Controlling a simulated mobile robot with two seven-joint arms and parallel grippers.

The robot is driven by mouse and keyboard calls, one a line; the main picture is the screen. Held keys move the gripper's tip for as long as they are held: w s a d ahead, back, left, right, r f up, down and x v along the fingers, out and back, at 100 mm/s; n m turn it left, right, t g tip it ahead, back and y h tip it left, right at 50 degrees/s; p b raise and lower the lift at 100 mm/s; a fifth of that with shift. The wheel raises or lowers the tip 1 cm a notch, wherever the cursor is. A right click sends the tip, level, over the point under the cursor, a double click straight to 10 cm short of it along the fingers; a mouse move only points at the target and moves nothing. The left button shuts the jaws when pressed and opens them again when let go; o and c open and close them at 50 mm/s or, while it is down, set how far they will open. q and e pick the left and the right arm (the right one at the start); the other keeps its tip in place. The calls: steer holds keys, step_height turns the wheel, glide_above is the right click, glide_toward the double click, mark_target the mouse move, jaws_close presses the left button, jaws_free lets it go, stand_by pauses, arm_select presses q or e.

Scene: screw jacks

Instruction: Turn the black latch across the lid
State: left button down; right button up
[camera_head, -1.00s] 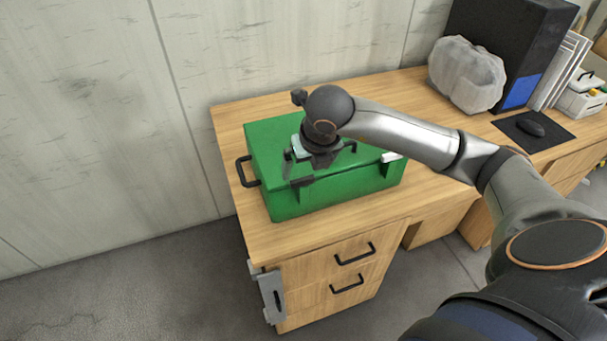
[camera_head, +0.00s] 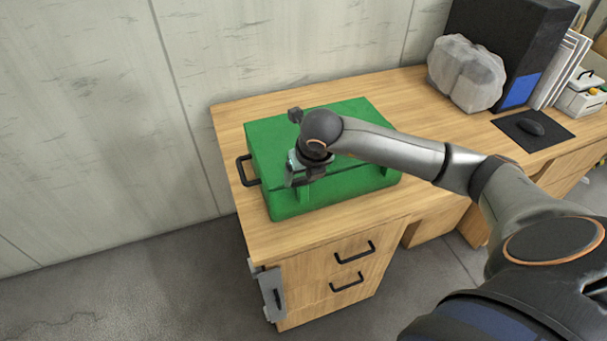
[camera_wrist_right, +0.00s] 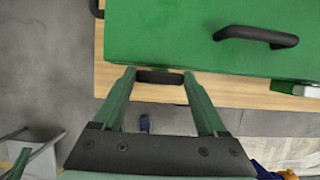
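A green box with a green lid (camera_head: 350,120) stands on the wooden desk. It fills the top of the wrist view (camera_wrist_right: 170,40), with a black handle (camera_wrist_right: 255,36) on the lid. The black latch (camera_wrist_right: 160,77) is at the box's front edge, between my right fingertips. My right gripper (camera_head: 297,180) is low at the box's front left and hides the latch in the head view. In the wrist view the right fingers (camera_wrist_right: 160,74) are apart, one at each end of the latch. I cannot tell whether they touch it.
A pale latch (camera_wrist_right: 304,90) is farther right on the box front. A black side handle (camera_head: 245,170) sticks out left. The desk edge runs close before the box.

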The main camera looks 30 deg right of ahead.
steer(key=c, duration=0.8)
